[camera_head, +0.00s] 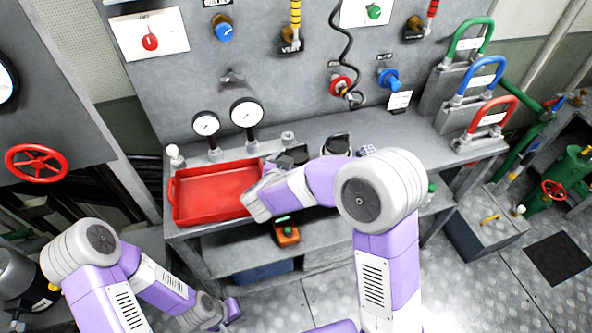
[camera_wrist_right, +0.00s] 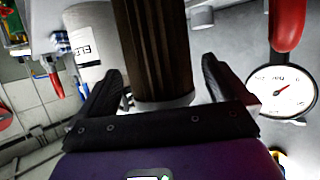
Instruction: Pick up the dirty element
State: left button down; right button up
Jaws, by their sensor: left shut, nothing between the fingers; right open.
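The dirty element, a dark brown pleated cylinder (camera_wrist_right: 157,45) with a pale end ring, stands between the fingers of my right gripper (camera_wrist_right: 160,82) in the right wrist view. That gripper is open, with a finger on each side of the element and visible gaps beside it. In the head view my right arm reaches over the bench beside the red tray (camera_head: 176,205), and its wrist hides the element. My left gripper (camera_head: 230,309) is low at the bottom left, in front of the bench, shut and empty.
A white labelled canister (camera_wrist_right: 86,48) stands close to the left finger in the wrist view. A dial gauge (camera_wrist_right: 283,92) is on the right. Two gauges (camera_head: 246,112) rise behind the tray. Red, blue and green handles (camera_head: 492,118) stand at the bench's right end. The tray looks empty.

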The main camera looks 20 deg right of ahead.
jog(key=shift+x, duration=0.75)
jog(key=shift+r, duration=0.1)
jog(key=c, duration=1.1)
